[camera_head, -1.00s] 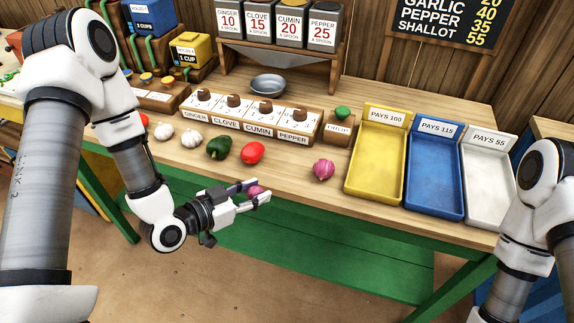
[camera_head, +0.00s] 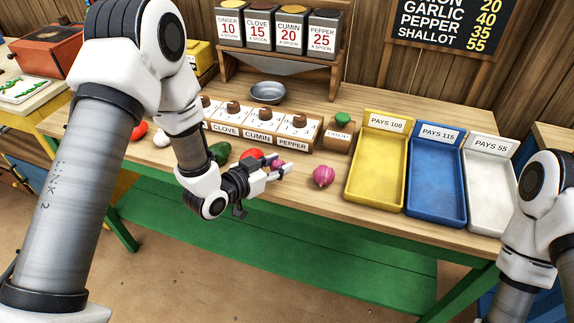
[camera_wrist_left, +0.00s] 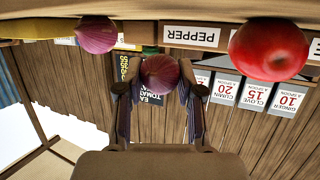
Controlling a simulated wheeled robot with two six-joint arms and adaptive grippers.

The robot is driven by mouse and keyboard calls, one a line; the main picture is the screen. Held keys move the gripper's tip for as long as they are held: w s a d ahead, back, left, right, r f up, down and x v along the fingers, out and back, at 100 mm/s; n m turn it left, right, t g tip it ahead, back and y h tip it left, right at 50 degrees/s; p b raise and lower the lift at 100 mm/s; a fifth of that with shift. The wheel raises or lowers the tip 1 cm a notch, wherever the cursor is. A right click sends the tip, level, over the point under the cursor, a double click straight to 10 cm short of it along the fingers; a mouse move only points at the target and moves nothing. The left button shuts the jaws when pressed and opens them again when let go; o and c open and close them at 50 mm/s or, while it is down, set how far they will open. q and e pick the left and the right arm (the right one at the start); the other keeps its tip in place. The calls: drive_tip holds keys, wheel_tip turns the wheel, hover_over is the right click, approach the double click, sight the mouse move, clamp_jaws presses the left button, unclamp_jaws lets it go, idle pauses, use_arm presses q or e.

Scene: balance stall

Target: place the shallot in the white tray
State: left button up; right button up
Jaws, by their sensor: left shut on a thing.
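My left gripper (camera_head: 280,170) is shut on a purple-pink shallot (camera_wrist_left: 160,72), which shows between its two fingers in the left wrist view. In the head view the gripper is at the table's front edge, just left of a second shallot (camera_head: 323,176) lying on the wood. That second shallot also shows in the left wrist view (camera_wrist_left: 97,35). The white tray (camera_head: 484,213), with a "PAYS 55" card, is at the right end of the table and looks empty. My right arm is at the right edge; its gripper is out of view.
A yellow tray (camera_head: 373,190) and a blue tray (camera_head: 435,207) stand between the second shallot and the white tray. A red tomato (camera_head: 252,153) and a green pepper (camera_head: 220,151) lie by my left wrist.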

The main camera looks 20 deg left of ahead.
sight(281, 161)
use_arm(q)
drive_tip(key=x, duration=0.4)
drive_tip(key=shift+a+r+p, duration=0.1)
drive_tip(key=shift+r+p, duration=0.2)
drive_tip(key=shift+p, duration=0.05)
wheel_tip(281, 161, down, 3)
drive_tip(key=shift+r+p, duration=0.15)
drive_tip(key=shift+p, duration=0.25)
drive_tip(key=shift+s+f+b, duration=0.1)
drive_tip(key=shift+f+b, duration=0.2)
drive_tip(key=o, duration=0.9)
drive_tip(key=shift+r, duration=0.1)
